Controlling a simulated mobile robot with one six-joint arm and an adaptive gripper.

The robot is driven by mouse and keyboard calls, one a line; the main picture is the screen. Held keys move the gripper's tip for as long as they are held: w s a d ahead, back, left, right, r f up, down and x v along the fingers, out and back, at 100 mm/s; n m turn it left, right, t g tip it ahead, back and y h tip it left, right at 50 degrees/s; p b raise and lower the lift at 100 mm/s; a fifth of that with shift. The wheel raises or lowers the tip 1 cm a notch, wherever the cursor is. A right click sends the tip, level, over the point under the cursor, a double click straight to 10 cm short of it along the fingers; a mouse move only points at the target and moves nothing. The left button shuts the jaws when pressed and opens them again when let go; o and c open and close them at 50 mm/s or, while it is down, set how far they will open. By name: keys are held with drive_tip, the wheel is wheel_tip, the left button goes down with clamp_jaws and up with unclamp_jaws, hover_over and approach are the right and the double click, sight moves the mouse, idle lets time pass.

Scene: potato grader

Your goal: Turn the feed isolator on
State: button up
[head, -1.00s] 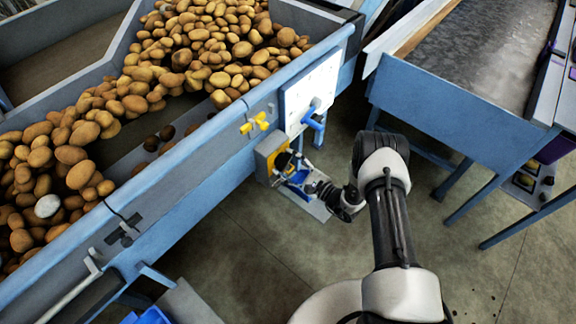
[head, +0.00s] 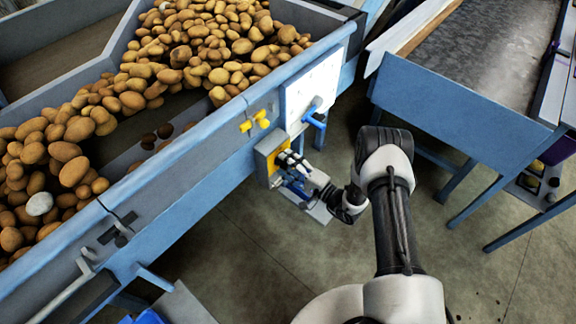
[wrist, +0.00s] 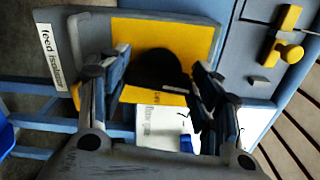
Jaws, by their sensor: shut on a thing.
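The feed isolator is a black rotary knob (wrist: 155,68) on a yellow plate (wrist: 140,32), set on a grey panel. A white label (wrist: 49,57) beside it reads "feed isolator". In the head view the yellow plate (head: 263,158) is on the side of the blue machine. My gripper (wrist: 160,75) is at the knob, with one finger on each side of it, and is shut on it. Small print on the plate is too blurred to read.
A yellow valve handle (head: 255,121) and a white board with a blue handle (head: 314,118) are close by on the same machine. Potatoes (head: 60,150) fill the hopper above. A second blue machine (head: 455,105) stands at the right, with open floor between.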

drive_tip(key=shift+n, duration=0.7)
drive_tip(key=o, duration=1.1)
drive_tip(key=shift+c, duration=0.2)
drive_tip(key=v, duration=1.2)
